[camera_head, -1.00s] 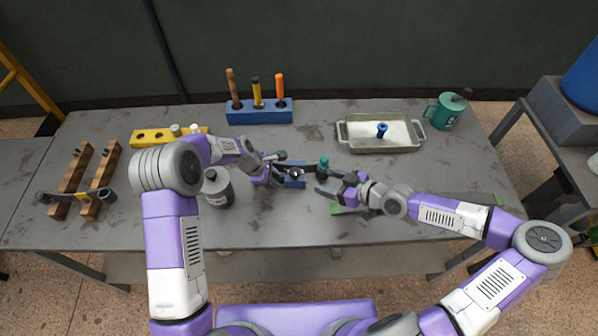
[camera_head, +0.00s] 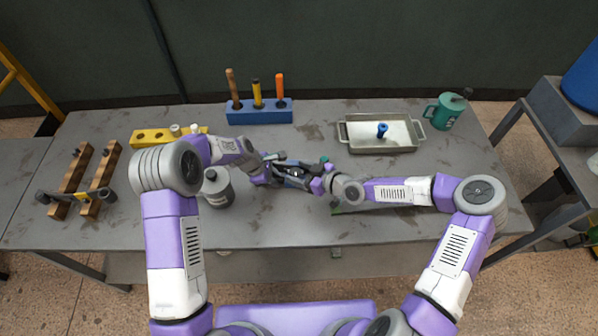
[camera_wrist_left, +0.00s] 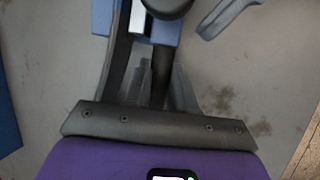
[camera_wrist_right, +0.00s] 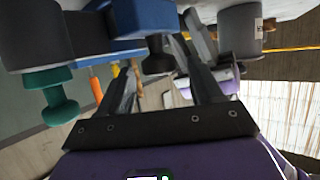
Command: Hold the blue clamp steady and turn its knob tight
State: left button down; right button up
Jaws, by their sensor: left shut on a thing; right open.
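The blue clamp (camera_head: 295,183) is on the middle of the grey table, largely covered by my grippers in the head view. In the left wrist view its blue body (camera_wrist_left: 165,31) is between the fingers of my left gripper (camera_wrist_left: 143,45), which is shut on it. In the right wrist view the clamp's blue body (camera_wrist_right: 145,17) is at the top, with its black knob (camera_wrist_right: 158,57) below. My right gripper (camera_wrist_right: 162,75) is open, with one finger on either side of the knob. I cannot tell if they touch it.
A teal knob (camera_wrist_right: 50,85) stands close beside the blue clamp. A grey canister (camera_head: 218,190) stands left of my left gripper. Behind are a blue tool block (camera_head: 260,117), a yellow block (camera_head: 152,137) and a metal tray (camera_head: 378,148).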

jog(key=shift+w+a+f, duration=0.1)
jog(key=shift+w+a, duration=0.05)
jog(key=shift+a, duration=0.05)
jog(key=c, duration=1.1)
jog(key=shift+o, duration=0.2)
jog(key=shift+s+a, duration=0.25)
jog(key=shift+a, duration=0.05)
jog(key=shift+s+a+m+h, duration=0.1)
jog(key=shift+a+m+h, duration=0.05)
jog(key=shift+m+h, duration=0.2)
jog(key=m+t+h, duration=0.4)
jog(key=m, duration=0.1)
jog(key=shift+s+a+h, duration=0.1)
jog(key=shift+a+h, duration=0.05)
jog(key=shift+h, duration=0.2)
jog(key=shift+m+t+h, duration=0.6)
jog(key=shift+m+h, duration=1.15)
jog(key=shift+h, duration=0.15)
